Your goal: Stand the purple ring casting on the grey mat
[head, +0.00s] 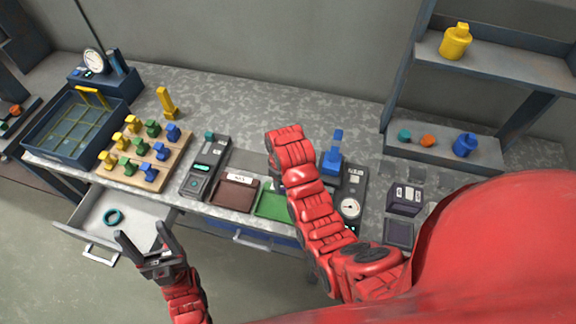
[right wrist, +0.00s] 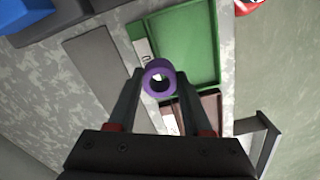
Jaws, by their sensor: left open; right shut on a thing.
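The purple ring casting (right wrist: 159,88) is between the fingertips of my right gripper (right wrist: 158,76) in the right wrist view, with its round opening facing the camera. The right gripper is shut on it. The grey mat (right wrist: 98,62) is a flat dark rectangle left of the ring in that view; it also shows in the head view (head: 243,160), partly hidden by my right arm. My right gripper and the ring are hidden behind that arm in the head view. My left gripper (head: 146,238) is open and empty in front of the open drawer.
A green tray (right wrist: 213,45) and a brown tray (head: 233,194) lie beside the mat. A grey meter device (head: 205,166) stands left of them. A blue fixture (head: 333,155) stands to the right. The open drawer (head: 80,222) holds a teal ring (head: 113,217).

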